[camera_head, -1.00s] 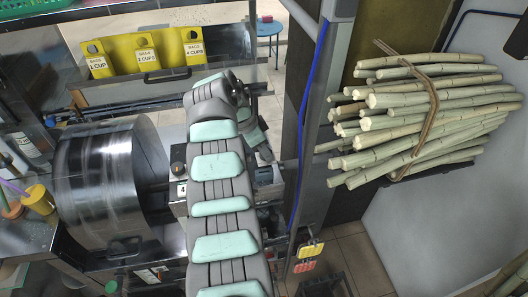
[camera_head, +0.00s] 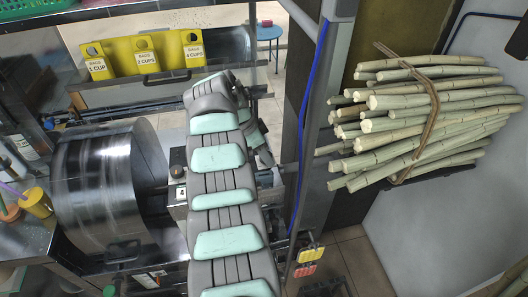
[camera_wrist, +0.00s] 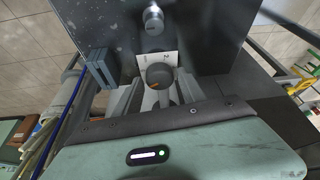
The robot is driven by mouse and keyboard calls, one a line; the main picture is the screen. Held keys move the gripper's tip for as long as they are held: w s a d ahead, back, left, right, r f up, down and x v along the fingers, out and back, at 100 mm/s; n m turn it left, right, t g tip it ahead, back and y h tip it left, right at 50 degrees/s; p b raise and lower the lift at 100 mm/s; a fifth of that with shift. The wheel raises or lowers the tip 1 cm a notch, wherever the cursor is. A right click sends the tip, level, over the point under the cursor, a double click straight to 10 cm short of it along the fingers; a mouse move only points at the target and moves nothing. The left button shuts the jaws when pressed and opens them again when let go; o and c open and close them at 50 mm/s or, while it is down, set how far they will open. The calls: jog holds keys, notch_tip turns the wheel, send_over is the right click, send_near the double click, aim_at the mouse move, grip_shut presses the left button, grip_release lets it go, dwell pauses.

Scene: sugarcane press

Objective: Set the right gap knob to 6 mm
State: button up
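In the wrist view a round dark knob (camera_wrist: 159,75) with an orange mark on its lower left sits in front of a white scale plate (camera_wrist: 168,57), where a 2 is readable. My gripper (camera_wrist: 158,100) has a grey finger on each side of the knob; the fingers look apart, with space beside the knob. Whether they touch it I cannot tell. In the head view another dark knob (camera_head: 177,171) stands above a small plate marked 4 (camera_head: 181,193), left of my arm. My arm hides my gripper there.
A silver knob (camera_wrist: 153,17) is on the dark panel in the wrist view. In the head view a large metal drum (camera_head: 105,190) stands left, yellow bag holders (camera_head: 145,55) behind it. A metal post (camera_head: 318,130) and a cane bundle (camera_head: 420,115) are on the right.

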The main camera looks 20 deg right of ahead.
jog(key=shift+o, duration=0.9)
jog(key=shift+r, duration=0.15)
jog(key=p+v, duration=0.1)
jog(key=v, duration=0.9)
jog(key=shift+r, duration=0.3)
jog(key=shift+a, duration=0.1)
